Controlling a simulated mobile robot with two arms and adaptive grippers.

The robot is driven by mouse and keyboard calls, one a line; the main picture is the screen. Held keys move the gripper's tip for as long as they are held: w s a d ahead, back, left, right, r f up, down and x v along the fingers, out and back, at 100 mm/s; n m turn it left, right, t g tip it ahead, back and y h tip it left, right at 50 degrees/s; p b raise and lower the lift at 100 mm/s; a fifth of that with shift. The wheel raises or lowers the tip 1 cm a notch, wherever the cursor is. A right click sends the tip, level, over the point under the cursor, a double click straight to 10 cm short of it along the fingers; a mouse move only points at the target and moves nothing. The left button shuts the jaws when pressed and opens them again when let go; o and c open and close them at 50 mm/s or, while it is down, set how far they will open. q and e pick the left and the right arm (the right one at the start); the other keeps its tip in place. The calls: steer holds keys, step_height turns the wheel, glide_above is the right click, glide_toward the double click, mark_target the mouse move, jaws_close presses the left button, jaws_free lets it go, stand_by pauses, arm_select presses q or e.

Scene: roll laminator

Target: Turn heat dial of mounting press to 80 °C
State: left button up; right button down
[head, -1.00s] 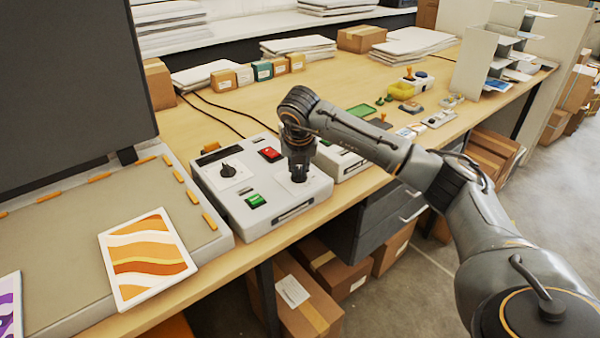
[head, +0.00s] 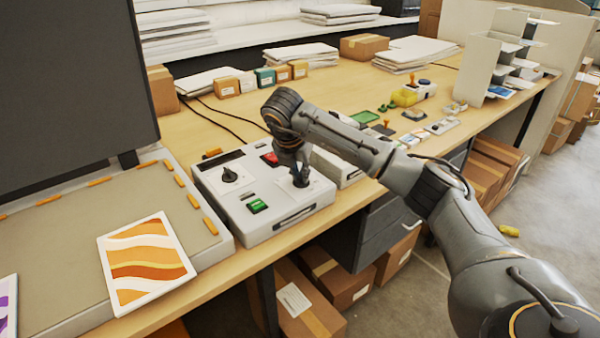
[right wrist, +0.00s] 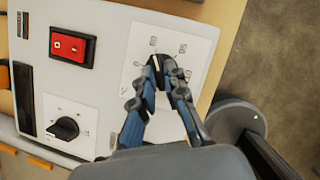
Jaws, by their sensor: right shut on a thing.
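A light grey control box (head: 265,222) stands beside the mounting press (head: 100,237), whose dark lid is raised. My right gripper (head: 301,182) is at the right-hand dial of the box. In the right wrist view its fingertips (right wrist: 160,66) are shut on this black dial, which they mostly hide. Small printed marks ring the dial on a white plate (right wrist: 178,48), too small to read. A second black dial (head: 229,174) stands free at the left of the box; it also shows in the right wrist view (right wrist: 66,128). My left gripper is out of view.
The box also has a red switch (right wrist: 72,46) and a green switch (head: 257,206). A print with orange waves (head: 145,262) lies on the press's front edge. Behind are small cartons (head: 247,80) and paper stacks. A second device (head: 338,165) sits close on the right.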

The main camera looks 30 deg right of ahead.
steer(key=c, duration=1.4)
jaws_free()
steer(key=v, duration=1.2)
steer(key=shift+s+f, duration=0.1)
